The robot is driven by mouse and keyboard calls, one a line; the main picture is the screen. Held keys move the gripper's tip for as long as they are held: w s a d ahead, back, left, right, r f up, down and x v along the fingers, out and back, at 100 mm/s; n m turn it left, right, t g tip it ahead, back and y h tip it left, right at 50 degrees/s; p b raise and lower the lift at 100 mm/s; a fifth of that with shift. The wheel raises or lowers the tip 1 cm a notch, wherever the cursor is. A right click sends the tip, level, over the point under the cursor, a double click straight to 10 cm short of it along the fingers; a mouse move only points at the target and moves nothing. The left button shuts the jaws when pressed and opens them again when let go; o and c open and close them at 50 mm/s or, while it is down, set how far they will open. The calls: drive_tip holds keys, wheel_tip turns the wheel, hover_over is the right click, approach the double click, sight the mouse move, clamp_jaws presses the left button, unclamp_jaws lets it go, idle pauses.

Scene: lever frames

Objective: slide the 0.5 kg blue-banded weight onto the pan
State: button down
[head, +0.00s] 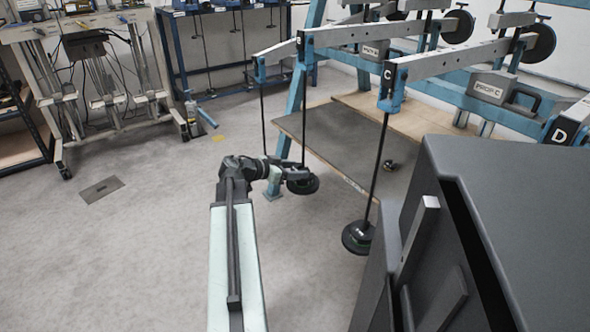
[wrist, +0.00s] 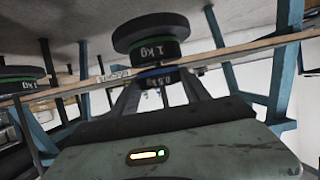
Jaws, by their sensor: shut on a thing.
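The blue-banded 0.5 kg weight (wrist: 155,79) is a dark disc between my fingers in the wrist view. My gripper (wrist: 157,96) is shut on it. In the head view my gripper (head: 296,175) is at the lower end of a hanger rod (head: 303,125), at a dark disc stack (head: 304,187). A green-banded 1 kg weight (wrist: 152,38) shows just above the 0.5 kg weight in the wrist picture. I cannot tell whether the two touch. The pan is not clearly visible, and the held weight is not distinct in the head view.
The lever marked C (head: 430,60) carries another rod with a dark weight (head: 358,238) to the right. A wooden bench with a dark mat (head: 345,135) stands behind my gripper. A large dark cabinet (head: 515,220) fills the lower right. Open floor (head: 130,250) lies to the left.

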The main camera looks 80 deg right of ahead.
drive_tip(key=shift+s+d, duration=0.5)
drive_tip(key=shift+s, duration=0.05)
drive_tip(key=shift+f+b, duration=0.5)
idle(0.6)
drive_tip(key=shift+c, duration=2.2)
unclamp_jaws()
drive_tip(key=p+v, duration=0.2)
drive_tip(key=v, duration=0.5)
drive_tip(key=shift+p, duration=0.4)
